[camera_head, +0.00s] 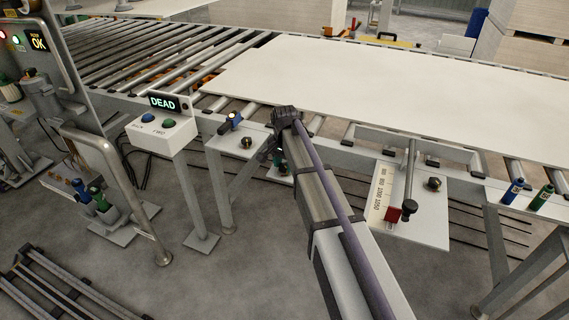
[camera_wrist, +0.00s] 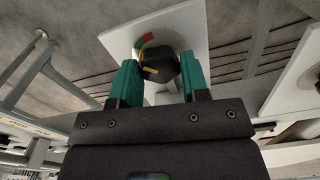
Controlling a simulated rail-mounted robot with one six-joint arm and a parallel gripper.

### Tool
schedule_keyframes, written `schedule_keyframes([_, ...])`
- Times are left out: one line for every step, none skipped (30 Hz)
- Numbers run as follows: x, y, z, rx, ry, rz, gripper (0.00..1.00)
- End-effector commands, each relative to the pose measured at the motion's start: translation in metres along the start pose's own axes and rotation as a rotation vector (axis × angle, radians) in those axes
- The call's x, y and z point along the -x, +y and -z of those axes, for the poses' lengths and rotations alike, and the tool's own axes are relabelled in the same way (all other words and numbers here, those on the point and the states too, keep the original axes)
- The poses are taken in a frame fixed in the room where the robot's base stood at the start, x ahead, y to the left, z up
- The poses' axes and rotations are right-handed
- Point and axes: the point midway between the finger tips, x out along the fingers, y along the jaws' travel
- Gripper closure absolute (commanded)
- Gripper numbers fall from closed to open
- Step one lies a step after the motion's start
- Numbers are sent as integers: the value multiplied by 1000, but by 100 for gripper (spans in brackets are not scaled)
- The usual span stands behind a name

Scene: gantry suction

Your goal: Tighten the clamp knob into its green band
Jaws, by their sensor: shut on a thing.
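The clamp knob (camera_wrist: 160,68) is dark and faceted, with a yellow mark on its face. In the wrist view it sits between the two green fingers of my gripper (camera_wrist: 157,72), which is shut on it. Behind the knob is a pale square plate (camera_wrist: 192,24) with a curved band showing a red part (camera_wrist: 148,37) and a green part (camera_wrist: 137,46). The knob covers part of the band, and I cannot tell where its pointer stands. In the head view my gripper (camera_head: 279,160) is at the conveyor's front edge, where my arm hides most of the knob.
A large pale board (camera_head: 390,80) lies on the rollers. A box with a "DEAD" display (camera_head: 163,103) stands left. A scale plate (camera_head: 420,215) with a red block (camera_head: 393,215) and a black knob (camera_head: 434,184) is right. Another black knob (camera_head: 246,142) sits left of my gripper.

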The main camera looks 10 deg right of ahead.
Motion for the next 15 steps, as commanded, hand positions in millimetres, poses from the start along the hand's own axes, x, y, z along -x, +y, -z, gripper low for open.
schedule_keyframes([0,0,0,1,0,0,82])
schedule_keyframes([0,0,0,2,0,0,55])
schedule_keyframes([0,0,0,2,0,0,52])
schedule_keyframes([0,0,0,2,0,0,49])
schedule_keyframes([0,0,0,2,0,0,46])
schedule_keyframes([0,0,0,3,0,0,42])
schedule_keyframes([0,0,0,3,0,0,39])
schedule_keyframes([0,0,0,3,0,0,36])
schedule_keyframes([0,0,0,3,0,0,33])
schedule_keyframes([0,0,0,3,0,0,33])
schedule_keyframes([0,0,0,3,0,0,33])
schedule_keyframes([0,0,0,3,0,0,33])
schedule_keyframes([0,0,0,3,0,0,33])
schedule_keyframes([0,0,0,3,0,0,33])
schedule_keyframes([0,0,0,4,0,0,33])
